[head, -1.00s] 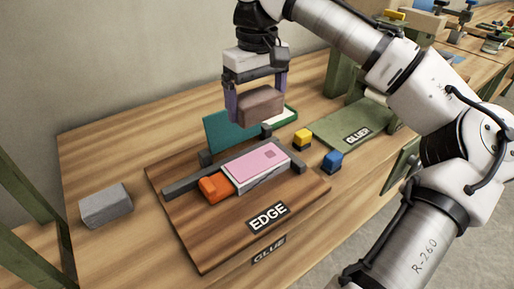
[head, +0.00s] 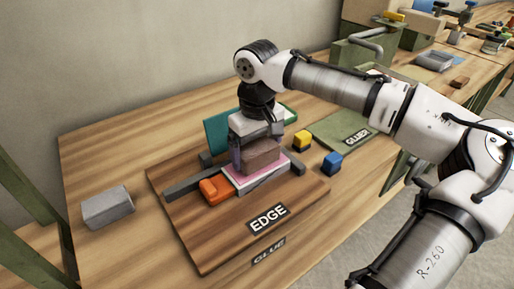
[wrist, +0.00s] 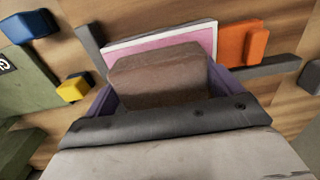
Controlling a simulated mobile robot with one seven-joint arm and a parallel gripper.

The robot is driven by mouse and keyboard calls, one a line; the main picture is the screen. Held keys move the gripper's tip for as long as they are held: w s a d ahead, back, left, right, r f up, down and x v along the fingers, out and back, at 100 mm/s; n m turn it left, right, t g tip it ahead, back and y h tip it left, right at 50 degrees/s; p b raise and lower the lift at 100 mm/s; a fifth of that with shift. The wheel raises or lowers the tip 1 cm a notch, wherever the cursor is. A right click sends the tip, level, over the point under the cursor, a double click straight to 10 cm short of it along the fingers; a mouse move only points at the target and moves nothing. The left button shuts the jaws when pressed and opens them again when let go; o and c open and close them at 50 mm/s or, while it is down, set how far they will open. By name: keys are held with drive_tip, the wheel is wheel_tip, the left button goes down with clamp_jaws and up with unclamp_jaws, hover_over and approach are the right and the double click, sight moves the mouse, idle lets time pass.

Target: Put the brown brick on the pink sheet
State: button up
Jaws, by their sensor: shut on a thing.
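The brown brick (head: 262,157) is held between the fingers of my gripper (head: 259,153), at or just above the pink sheet (head: 240,182). I cannot tell whether it touches the sheet. In the wrist view the brick (wrist: 160,75) sits between the purple fingers, with the pink sheet (wrist: 200,42) showing beyond it. The pink sheet lies on top of a white stack on the brown board (head: 210,235). My gripper hides the far part of the sheet.
An orange block (head: 214,190) is beside the stack, by a grey rail (head: 185,186). A yellow block (head: 302,141) and blue block (head: 332,162) stand to the right. A teal panel (head: 219,133) is behind. A grey block (head: 108,207) is at left, with bare table around it.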

sight(257, 147)
drive_tip(key=o, duration=1.1)
drive_tip(key=shift+f, duration=0.1)
wheel_tip(257, 147, up, 12)
drive_tip(key=shift+r+b, duration=0.2)
drive_tip(key=shift+b, duration=0.1)
